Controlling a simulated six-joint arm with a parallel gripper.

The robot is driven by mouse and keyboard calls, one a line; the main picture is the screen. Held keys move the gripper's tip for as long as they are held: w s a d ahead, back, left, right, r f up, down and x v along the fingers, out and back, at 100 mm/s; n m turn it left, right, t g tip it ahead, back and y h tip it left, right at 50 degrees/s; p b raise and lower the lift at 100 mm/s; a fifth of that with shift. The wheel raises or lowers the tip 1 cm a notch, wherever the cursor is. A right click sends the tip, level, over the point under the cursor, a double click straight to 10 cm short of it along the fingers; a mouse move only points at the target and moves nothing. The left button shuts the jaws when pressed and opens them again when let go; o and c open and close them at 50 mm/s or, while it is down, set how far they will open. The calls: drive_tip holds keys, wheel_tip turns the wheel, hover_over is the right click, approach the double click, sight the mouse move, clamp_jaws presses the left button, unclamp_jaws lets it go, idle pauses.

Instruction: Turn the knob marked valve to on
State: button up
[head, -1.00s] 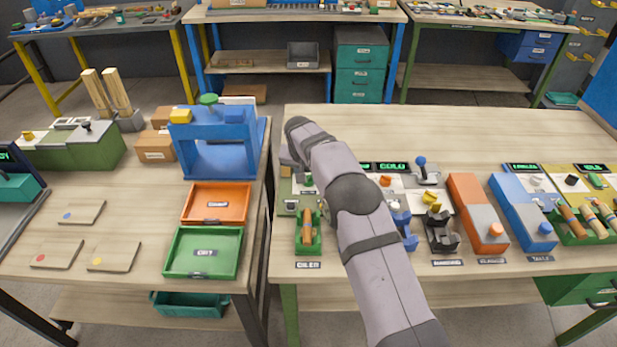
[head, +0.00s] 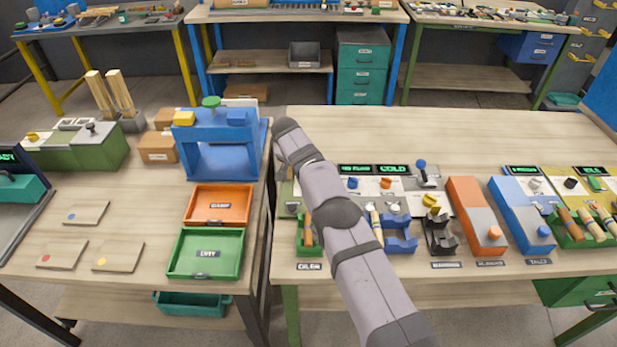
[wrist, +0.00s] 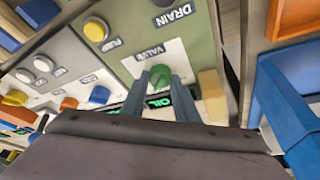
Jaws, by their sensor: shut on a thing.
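The green valve knob (wrist: 160,72) sits on a green panel (wrist: 195,55) beside the VALVE label (wrist: 148,54), which appears upside down in the wrist view. My gripper (wrist: 161,80) is shut on this knob, with one dark finger on each side. The knob's pointer and the on/off marks cannot be made out. A lit display (wrist: 158,101) on the panel is partly covered by the fingers. In the head view my arm hides the knob and most of its panel.
A yellow button (wrist: 96,30) and the DRAIN label (wrist: 174,13) are on the same panel. A white panel with an orange and a blue knob (wrist: 100,95) adjoins it. A blue press (head: 215,140) stands left. The bench (head: 450,130) behind the panels is clear.

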idle(0.3)
drive_tip(key=o, duration=1.1)
drive_tip(key=shift+c, duration=0.2)
drive_tip(key=shift+r, duration=0.1)
drive_tip(key=b+v, duration=0.2)
drive_tip(key=v, duration=0.5)
drive_tip(key=shift+b, duration=0.3)
drive_tip(key=shift+s+d+r, duration=0.1)
drive_tip(key=shift+r, duration=0.05)
